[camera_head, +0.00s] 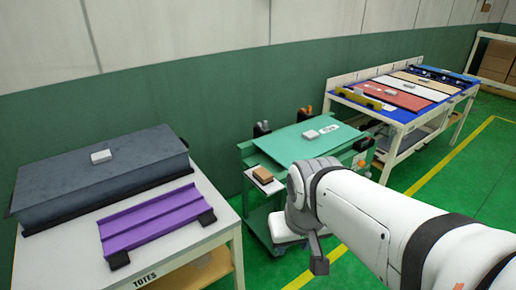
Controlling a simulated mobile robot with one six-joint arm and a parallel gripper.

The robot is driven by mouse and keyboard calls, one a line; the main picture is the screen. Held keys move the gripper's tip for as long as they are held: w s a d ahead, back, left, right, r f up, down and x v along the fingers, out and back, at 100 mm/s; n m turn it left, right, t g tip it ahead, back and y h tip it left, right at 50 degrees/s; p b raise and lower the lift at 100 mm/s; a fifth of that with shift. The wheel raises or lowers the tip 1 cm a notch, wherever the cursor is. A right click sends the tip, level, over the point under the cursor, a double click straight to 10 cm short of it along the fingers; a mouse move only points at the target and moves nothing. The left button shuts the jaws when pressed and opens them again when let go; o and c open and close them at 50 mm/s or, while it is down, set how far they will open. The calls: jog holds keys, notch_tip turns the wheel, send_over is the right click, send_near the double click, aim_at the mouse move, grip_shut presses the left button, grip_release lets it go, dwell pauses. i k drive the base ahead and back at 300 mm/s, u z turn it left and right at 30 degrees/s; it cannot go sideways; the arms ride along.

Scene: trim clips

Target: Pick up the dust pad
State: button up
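A small block with a brown top and pale lower part (263,174) lies on a small white side shelf at the left of the green cart; it may be the dust pad, but I cannot be sure. Similar pale blocks lie on the dark grey case (60,180) and on the teal panel (290,143): a pale block (101,157) and another pale block (311,134). My gripper (318,262) points down in front of the cart, right of and nearer than the brown-topped block. Only a dark grey part of it shows, so its opening and anything in it cannot be told.
A white table (215,222) at the left bears the case and a purple ribbed tray (155,220) with black end blocks. A blue-topped table (400,112) at the back right holds coloured panels. Green floor (480,185) is clear at the right. My arm covers the lower right.

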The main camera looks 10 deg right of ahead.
aim_at(262, 175)
jog(key=z, duration=0.15)
jog(key=k, duration=0.4)
jog(key=u, duration=0.7)
jog(key=i, duration=1.6)
jog(key=z, duration=0.4)
